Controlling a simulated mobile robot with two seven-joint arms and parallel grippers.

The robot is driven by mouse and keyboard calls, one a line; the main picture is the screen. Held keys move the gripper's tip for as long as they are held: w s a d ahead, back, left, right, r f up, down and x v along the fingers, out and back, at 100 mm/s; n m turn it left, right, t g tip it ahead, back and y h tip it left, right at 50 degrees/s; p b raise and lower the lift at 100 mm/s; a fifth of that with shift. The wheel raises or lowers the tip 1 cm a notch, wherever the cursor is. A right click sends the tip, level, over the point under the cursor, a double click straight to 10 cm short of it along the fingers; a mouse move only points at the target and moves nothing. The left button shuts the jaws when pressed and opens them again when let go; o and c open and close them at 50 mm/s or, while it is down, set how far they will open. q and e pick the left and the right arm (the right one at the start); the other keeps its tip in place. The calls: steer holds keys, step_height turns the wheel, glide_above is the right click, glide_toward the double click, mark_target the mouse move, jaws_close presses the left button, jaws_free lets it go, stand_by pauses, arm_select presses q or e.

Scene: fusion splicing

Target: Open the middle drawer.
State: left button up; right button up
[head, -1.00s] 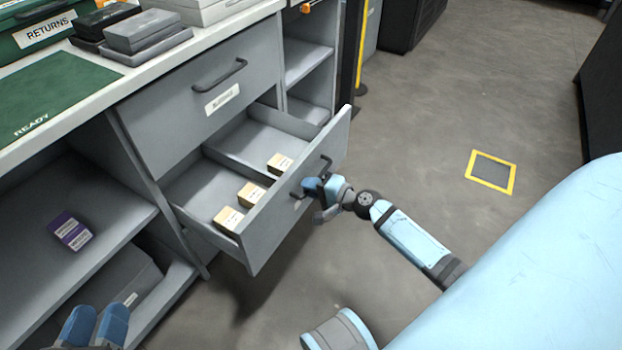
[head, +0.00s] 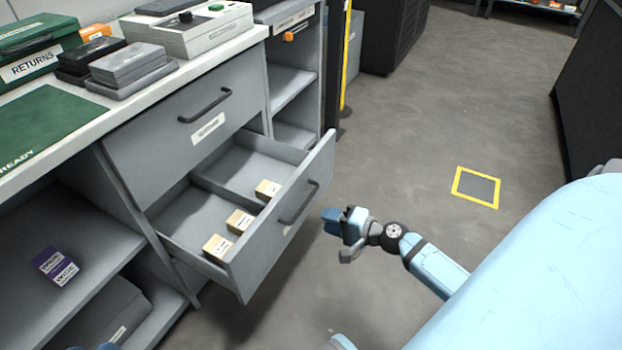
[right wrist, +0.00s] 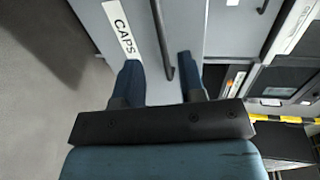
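The middle drawer (head: 250,262) stands pulled out from the grey cabinet. Its dark bar handle (head: 299,203) is on its front. Several small tan boxes (head: 239,221) lie inside. My right gripper (head: 336,236) is just in front of the handle and apart from it, open and empty. In the right wrist view its blue fingers (right wrist: 158,64) are spread, with the handle (right wrist: 160,35) ahead between them and a CAPS label (right wrist: 120,27) beside it. My left gripper (head: 106,347) barely shows at the bottom edge, so its fingers cannot be judged.
The closed upper drawer (head: 178,145) is above. The worktop holds a green mat (head: 50,125), grey cases (head: 130,65) and a RETURNS bin (head: 35,50). A purple box (head: 56,266) lies on the lower left shelf. Floor to the right is clear around a yellow-edged square (head: 476,187).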

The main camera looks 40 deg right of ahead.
steer(key=v, duration=0.4)
steer(key=shift+s, duration=0.2)
stand_by(0.3)
